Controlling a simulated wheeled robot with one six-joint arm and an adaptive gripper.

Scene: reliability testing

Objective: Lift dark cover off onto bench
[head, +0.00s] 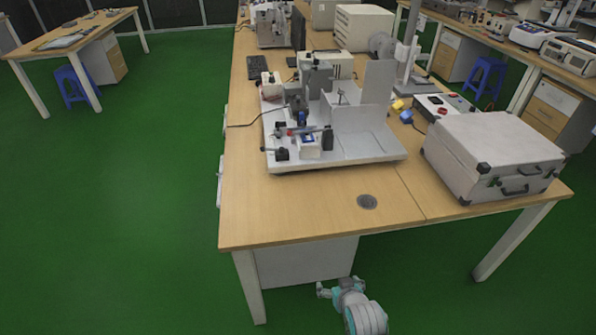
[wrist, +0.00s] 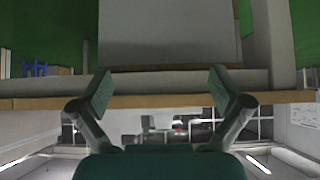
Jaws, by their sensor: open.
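A dark round cover (head: 367,201) lies flat in the top of the wooden bench (head: 290,215), near its front edge. It is not discernible in the wrist view. My gripper (wrist: 161,92) is open, its two fingers spread with nothing between them. In the wrist view, which looks upside down, the bench's edge (wrist: 160,101) runs across behind the fingers. In the head view my arm shows low in front of the bench, below the level of its top and apart from the cover; its fingertips are hard to make out there.
A silver case (head: 490,150) stands right of the cover. A white machine base (head: 375,148) with fixtures sits behind it. The bench top is bare around the cover and to its left. A grey cabinet (head: 305,262) and bench legs are below; green floor lies left.

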